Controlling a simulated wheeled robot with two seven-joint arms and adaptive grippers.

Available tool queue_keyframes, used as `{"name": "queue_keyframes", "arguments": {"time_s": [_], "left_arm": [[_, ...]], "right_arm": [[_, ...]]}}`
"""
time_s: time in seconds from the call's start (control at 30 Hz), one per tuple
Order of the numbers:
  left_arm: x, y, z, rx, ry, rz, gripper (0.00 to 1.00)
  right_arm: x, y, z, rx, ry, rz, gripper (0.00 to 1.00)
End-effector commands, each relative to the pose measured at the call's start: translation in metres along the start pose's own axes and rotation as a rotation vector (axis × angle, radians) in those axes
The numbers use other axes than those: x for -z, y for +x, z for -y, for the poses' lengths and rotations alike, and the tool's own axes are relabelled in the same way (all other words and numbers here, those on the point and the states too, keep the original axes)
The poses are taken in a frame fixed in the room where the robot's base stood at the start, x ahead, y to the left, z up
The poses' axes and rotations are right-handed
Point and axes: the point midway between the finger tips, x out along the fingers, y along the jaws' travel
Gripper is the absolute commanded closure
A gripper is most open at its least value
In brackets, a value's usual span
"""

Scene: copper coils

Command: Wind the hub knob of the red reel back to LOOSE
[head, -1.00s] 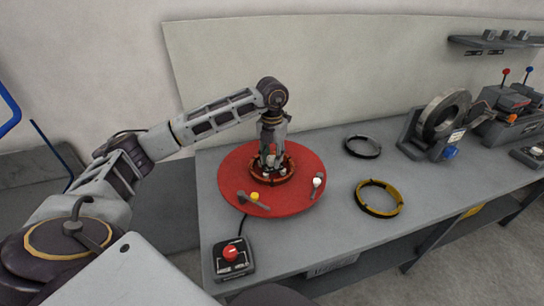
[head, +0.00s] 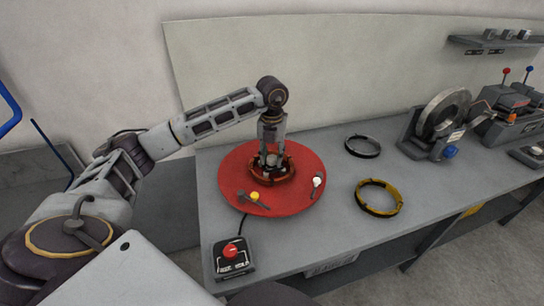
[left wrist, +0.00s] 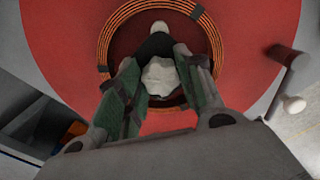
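The red reel (head: 228,170) is a round red disc on the bench, with a ring of copper coil (head: 292,176) around its centre. My left gripper (head: 270,158) points straight down over the hub. In the left wrist view its fingers (left wrist: 158,76) flank the pale, lobed hub knob (left wrist: 160,78) closely on both sides and appear shut on it. A dark piece with a pale round end (left wrist: 160,28) lies just beyond the knob, inside the coil. No LOOSE marking is readable. My right gripper is not in view.
A yellow-knobbed lever (head: 254,196) and a white-knobbed lever (head: 317,181) sit at the reel's rim. A red-button box (head: 232,256) stands in front. A dark ring (head: 362,146) and a yellow ring (head: 378,197) lie to the right, with machines (head: 440,120) beyond.

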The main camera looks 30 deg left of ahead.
Motion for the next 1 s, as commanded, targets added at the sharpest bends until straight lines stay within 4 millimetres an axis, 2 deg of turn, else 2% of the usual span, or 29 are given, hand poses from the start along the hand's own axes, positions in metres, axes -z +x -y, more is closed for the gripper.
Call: {"name": "queue_keyframes", "arguments": {"time_s": [0.03, 0.1, 0.37, 0.57, 0.77, 1.0], "left_arm": [[0.000, 0.000, 0.000, 0.000, 0.000, 0.000, 0.53], [0.000, 0.000, 0.000, 0.000, 0.000, -0.001, 0.45], [0.001, 0.001, 0.000, -0.001, 0.001, -0.003, 0.45], [0.001, -0.003, 0.000, 0.000, 0.002, -0.002, 0.45], [0.000, -0.018, 0.001, 0.000, 0.002, -0.002, 0.45], [0.000, -0.051, 0.001, 0.001, 0.002, 0.000, 0.45]], "right_arm": [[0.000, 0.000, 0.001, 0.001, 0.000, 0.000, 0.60], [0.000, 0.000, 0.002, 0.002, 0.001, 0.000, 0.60], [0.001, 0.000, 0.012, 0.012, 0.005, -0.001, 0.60], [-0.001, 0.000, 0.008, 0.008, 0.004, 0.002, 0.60], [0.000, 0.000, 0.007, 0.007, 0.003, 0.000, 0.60], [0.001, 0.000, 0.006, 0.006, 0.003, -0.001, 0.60]]}}
